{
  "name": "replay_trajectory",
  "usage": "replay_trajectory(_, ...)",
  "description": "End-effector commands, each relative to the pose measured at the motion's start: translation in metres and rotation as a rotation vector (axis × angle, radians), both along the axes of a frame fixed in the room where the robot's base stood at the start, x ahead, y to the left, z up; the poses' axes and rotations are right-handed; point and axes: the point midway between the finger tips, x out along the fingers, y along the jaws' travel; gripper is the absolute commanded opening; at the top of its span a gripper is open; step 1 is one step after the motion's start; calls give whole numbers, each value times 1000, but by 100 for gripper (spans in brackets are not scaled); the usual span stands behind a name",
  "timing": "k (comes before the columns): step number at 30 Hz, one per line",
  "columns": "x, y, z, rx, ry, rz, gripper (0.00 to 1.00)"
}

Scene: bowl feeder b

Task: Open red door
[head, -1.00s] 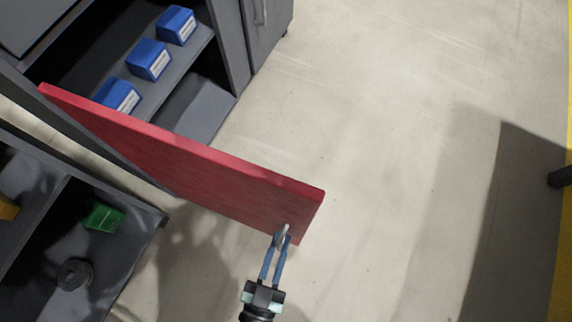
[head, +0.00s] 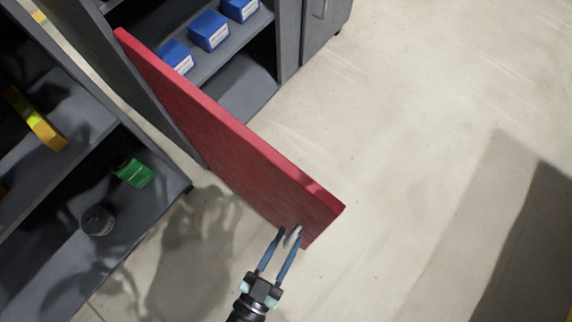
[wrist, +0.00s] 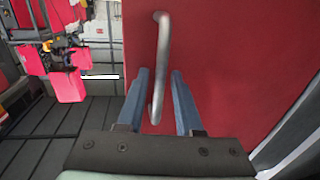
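The red door (head: 225,140) stands swung out from a grey cabinet in the head view. Its red face (wrist: 225,60) fills much of the wrist view. A silver bar handle (wrist: 160,65) is on that face, near the door's free edge; in the head view the handle (head: 293,236) shows small at the door's lower right end. My gripper (head: 289,233) is open, with its blue fingers on either side of the handle. In the wrist view my gripper (wrist: 161,75) shows gaps between the fingers and the bar.
Blue boxes (head: 209,31) sit on the cabinet shelf behind the door. A grey shelf unit (head: 60,200) at left holds a green item (head: 133,172), a yellow item (head: 36,118) and a dark round item (head: 97,220). The floor (head: 430,120) to the right is clear.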

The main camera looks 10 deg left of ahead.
Motion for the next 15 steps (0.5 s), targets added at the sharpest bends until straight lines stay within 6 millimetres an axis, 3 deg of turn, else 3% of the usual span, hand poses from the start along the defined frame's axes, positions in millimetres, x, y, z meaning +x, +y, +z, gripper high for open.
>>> replay_trajectory(15,0,0,0,1,0,0,45)
